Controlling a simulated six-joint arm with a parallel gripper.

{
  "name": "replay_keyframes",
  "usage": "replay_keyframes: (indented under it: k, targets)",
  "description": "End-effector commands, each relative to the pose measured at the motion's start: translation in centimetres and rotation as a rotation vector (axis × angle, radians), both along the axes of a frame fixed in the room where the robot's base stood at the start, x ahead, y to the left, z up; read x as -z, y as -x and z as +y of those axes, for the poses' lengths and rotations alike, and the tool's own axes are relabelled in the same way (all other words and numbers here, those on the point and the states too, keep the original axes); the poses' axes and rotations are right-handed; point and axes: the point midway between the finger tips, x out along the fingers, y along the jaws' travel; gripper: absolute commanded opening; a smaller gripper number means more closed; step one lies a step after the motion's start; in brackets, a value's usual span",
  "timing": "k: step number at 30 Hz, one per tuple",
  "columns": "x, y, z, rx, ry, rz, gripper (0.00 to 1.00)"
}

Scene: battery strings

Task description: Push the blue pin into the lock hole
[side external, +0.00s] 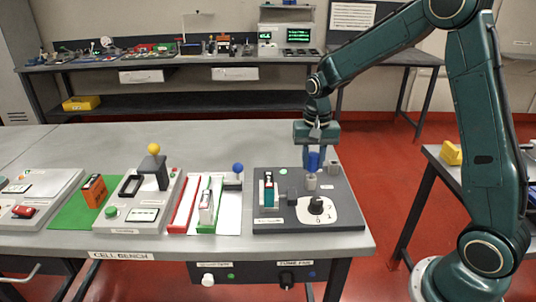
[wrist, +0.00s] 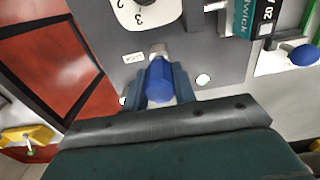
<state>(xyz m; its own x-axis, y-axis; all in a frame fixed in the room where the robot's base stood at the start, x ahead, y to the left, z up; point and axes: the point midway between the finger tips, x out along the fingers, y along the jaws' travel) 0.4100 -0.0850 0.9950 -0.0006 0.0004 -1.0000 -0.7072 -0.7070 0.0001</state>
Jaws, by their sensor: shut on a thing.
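The blue pin (side external: 313,161) is held upright over the right side of the dark grey panel (side external: 345,215). My gripper (side external: 314,152) is shut on it, with one finger on each side. In the wrist view the blue pin (wrist: 160,82) sits between both fingertips (wrist: 160,88). A short grey cylinder (side external: 311,182) stands directly below the pin; it also shows at the pin's far end in the wrist view (wrist: 158,50). A white label (wrist: 133,57), apparently reading LOCK, lies beside it. The hole itself is hidden, and I cannot tell whether the pin's tip is inside.
On the panel stand a dial with a black knob (side external: 316,206), a teal battery in a holder (side external: 268,190) and a small grey block (side external: 292,196). Left of the panel are a blue-knobbed lever (side external: 238,169) and a yellow-knobbed lever (side external: 153,149). The panel's right edge is near the table edge.

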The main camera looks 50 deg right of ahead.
Motion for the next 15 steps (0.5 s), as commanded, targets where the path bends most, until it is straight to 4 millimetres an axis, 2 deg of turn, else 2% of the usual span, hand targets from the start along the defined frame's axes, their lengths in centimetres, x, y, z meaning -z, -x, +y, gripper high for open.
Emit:
replay_keyframes:
  k: [15]
  targets:
    - [0.93,0.0,0.0,0.0,0.0,0.0,0.0]
